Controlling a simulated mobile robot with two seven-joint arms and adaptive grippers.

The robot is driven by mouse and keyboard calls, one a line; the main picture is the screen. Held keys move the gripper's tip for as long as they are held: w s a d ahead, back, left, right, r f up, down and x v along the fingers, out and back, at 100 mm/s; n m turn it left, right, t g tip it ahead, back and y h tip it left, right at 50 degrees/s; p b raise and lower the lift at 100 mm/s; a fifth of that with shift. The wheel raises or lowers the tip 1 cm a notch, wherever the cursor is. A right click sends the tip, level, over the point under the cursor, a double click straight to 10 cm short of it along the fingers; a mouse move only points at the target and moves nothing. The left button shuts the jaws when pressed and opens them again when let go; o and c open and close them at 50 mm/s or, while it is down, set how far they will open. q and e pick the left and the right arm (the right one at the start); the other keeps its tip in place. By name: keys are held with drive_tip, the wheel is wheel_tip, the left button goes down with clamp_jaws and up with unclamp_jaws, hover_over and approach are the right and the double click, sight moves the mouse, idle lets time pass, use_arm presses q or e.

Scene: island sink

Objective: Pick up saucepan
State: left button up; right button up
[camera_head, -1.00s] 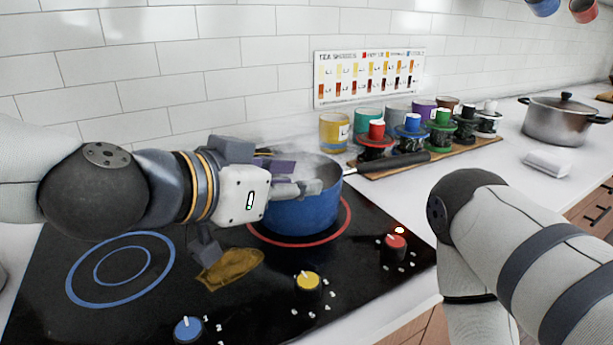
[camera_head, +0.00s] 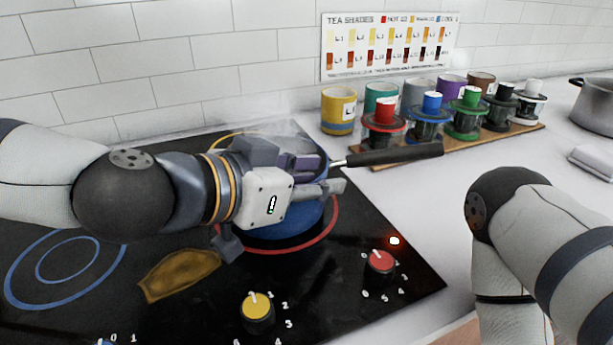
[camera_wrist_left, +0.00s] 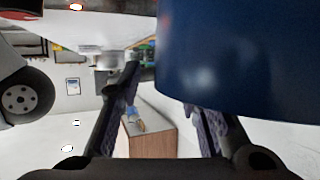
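The blue saucepan (camera_head: 300,218) stands on the red-ringed burner, with steam above it. Its long black handle (camera_head: 395,154) points right, towards the tea jars. My left gripper (camera_head: 325,174) is over the pan's near side and hides much of it, with its fingertips close to the handle's base. In the left wrist view, its two dark fingers (camera_wrist_left: 166,100) stand apart, and the blue pan wall (camera_wrist_left: 225,55) fills the upper right close to them. I see no grip on the handle. My right arm is at the right, but its gripper is out of view.
A wooden board (camera_head: 530,130) behind the handle's end holds several lidded jars, with mugs (camera_head: 339,110) behind. A yellow-brown cloth or leaf-shaped piece (camera_head: 180,273) lies on the cooktop near the knobs (camera_head: 257,308). A steel pot (camera_head: 595,105) stands far right.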

use_arm(q)
drive_tip(key=shift+s+a+r, duration=0.1)
drive_tip(key=shift+a+r, duration=0.05)
drive_tip(key=shift+r, duration=0.05)
clamp_jaws()
drive_tip(key=shift+r, duration=0.1)
